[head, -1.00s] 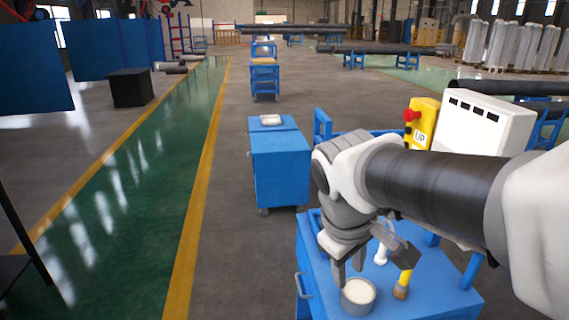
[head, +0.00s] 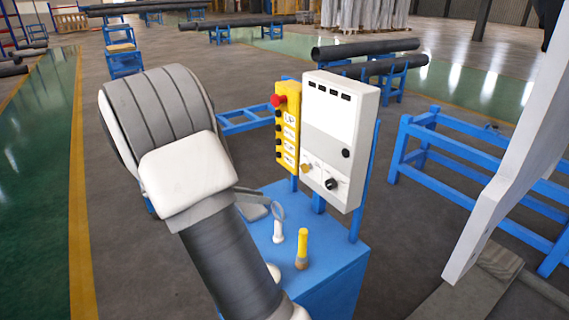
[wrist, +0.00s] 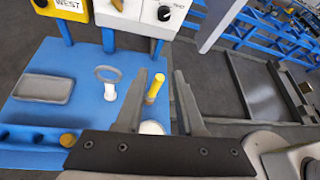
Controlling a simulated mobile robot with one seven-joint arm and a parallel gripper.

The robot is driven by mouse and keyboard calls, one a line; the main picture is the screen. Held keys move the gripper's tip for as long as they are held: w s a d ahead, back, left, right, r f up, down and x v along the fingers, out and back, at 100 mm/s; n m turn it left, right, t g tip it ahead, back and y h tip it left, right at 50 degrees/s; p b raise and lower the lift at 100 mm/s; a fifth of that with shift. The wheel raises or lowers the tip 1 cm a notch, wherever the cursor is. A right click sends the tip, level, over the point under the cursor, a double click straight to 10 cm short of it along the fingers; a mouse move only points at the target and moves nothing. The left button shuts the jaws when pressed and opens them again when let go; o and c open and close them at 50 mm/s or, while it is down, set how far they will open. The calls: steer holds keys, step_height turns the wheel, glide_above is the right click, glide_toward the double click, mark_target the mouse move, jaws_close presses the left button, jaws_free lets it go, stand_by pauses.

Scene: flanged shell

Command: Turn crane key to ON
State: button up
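A white control box (head: 340,130) stands upright above a blue cart, beside a yellow crane pendant (head: 287,130) with a red button on top. Low on the box's front are a small gold-coloured knob or key (head: 306,168) and a black rotary knob (head: 331,184); I cannot read its position. The wrist view shows the box's lower edge, with the gold part (wrist: 118,4) and black knob (wrist: 163,13) at the top. My gripper (wrist: 160,76) is open and empty, its two fingers apart, below the box in that view. In the head view my arm hides it.
On the blue cart top (head: 335,262) stand a yellow-handled tool (head: 302,248) and a white-handled ring tool (head: 278,232). A grey tray (wrist: 45,88) lies at left in the wrist view. A blue rack (head: 430,150) stands to the right. Open floor lies between.

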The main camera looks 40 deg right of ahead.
mark_target(302, 169)
steer(key=w+d+f+n+t+h+p, duration=0.2)
steer(key=w+d+f+n+h, duration=0.15)
steer(key=w+n+h, duration=0.35)
steer(key=shift+n+y, duration=0.7)
steer(key=d+p, duration=0.1)
steer(key=d, duration=0.4)
steer(key=d+p, duration=0.1)
steer(key=d, duration=0.5)
steer(key=s+d+p, duration=0.1)
steer(key=d, duration=0.5)
steer(key=shift+s+f, duration=0.1)
steer(key=shift+f, duration=0.05)
jaws_close()
